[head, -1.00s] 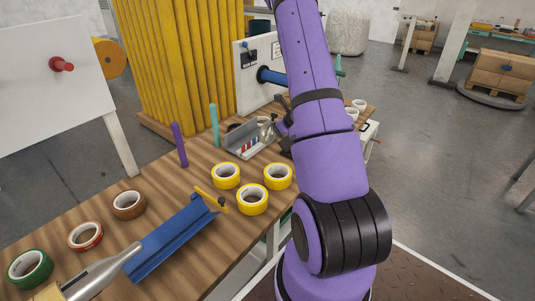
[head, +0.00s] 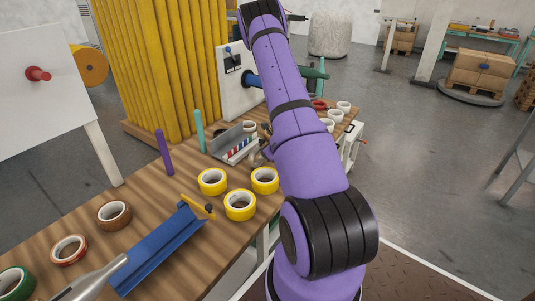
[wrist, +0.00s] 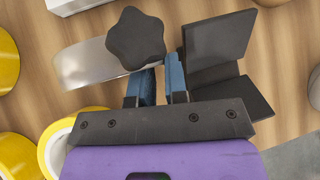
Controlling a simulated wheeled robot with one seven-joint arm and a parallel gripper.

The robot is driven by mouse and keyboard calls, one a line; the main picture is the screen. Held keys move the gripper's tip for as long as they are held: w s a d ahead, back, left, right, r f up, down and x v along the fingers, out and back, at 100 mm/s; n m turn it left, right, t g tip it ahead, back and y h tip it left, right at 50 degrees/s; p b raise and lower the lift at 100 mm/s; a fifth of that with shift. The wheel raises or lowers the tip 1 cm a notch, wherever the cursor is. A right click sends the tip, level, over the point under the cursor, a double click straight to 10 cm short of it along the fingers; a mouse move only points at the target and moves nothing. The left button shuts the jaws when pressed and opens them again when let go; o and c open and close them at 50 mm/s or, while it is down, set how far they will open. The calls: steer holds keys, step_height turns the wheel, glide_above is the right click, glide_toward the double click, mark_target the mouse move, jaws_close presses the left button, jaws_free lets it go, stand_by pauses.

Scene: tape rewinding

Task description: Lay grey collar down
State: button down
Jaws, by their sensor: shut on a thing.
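The grey collar (wrist: 90,63) is a pale grey ring with a black star-shaped knob (wrist: 135,38), at the upper left in the wrist view. My gripper (wrist: 161,82) has blue-padded fingertips that are shut on the collar's side near the knob, with only a narrow gap between them. The wood table top shows below the collar. The knob hides part of the ring, so I cannot tell whether it touches the table. In the head view my purple arm hides most of the gripper and the collar.
Yellow tape rolls (head: 240,205) stand on the table (head: 185,265) beside a blue trough (head: 160,248). A grey tray (head: 233,143), a purple peg (head: 164,152) and a teal peg (head: 199,131) stand farther back. White rolls (head: 343,107) are at the far right end. Dark plates (wrist: 216,48) lie close right of my fingers.

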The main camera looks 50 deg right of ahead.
steer(key=shift+f, duration=0.15)
steer(key=c, duration=1.1)
jaws_free()
